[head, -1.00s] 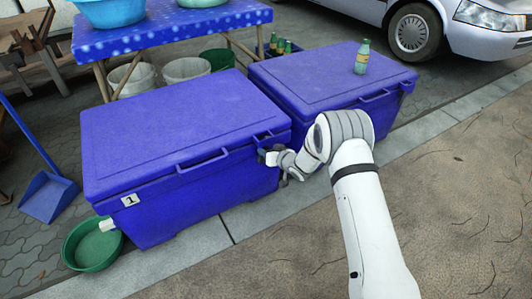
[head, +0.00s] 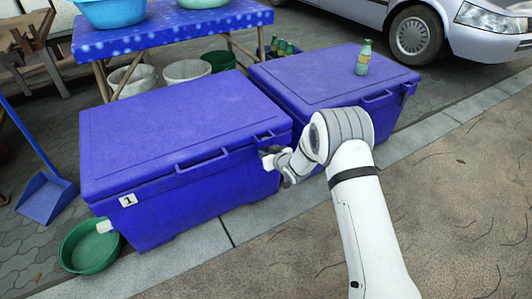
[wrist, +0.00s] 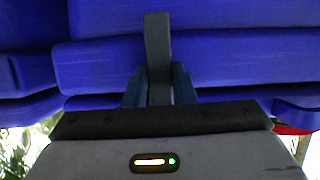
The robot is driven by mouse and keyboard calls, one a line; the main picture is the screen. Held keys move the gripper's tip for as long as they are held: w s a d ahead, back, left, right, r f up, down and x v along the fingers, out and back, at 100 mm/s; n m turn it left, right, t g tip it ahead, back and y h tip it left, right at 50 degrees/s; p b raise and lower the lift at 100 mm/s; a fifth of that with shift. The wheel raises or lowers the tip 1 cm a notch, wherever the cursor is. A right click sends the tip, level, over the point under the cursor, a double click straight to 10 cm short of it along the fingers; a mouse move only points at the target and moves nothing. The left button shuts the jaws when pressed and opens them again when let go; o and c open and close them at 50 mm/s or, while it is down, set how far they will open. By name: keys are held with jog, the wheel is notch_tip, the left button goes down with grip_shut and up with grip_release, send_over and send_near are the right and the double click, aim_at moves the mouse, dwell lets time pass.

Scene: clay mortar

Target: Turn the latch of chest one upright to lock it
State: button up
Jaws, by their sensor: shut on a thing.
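Chest one is the blue chest (head: 185,160) with the white "1" label (head: 128,200), on the left in the head view; its lid is down. My gripper (head: 268,154) is at the right end of its front face. In the wrist view my gripper (wrist: 158,90) is shut on the latch (wrist: 157,45), a dark grey bar, with one finger on each side. The latch stands vertical in that picture against the blue chest wall. In the head view my gripper and wrist hide the latch.
A second blue chest (head: 320,78) stands close on the right, with a green bottle (head: 363,58) on its lid. A green basin (head: 85,250) lies by chest one's left corner. A blue table (head: 170,30) stands behind. Paving in front is clear.

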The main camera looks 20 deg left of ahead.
jog(key=shift+d+f, duration=0.15)
jog(key=o, duration=1)
jog(key=shift+p+v, duration=1.45)
jog(key=shift+v, duration=2.45)
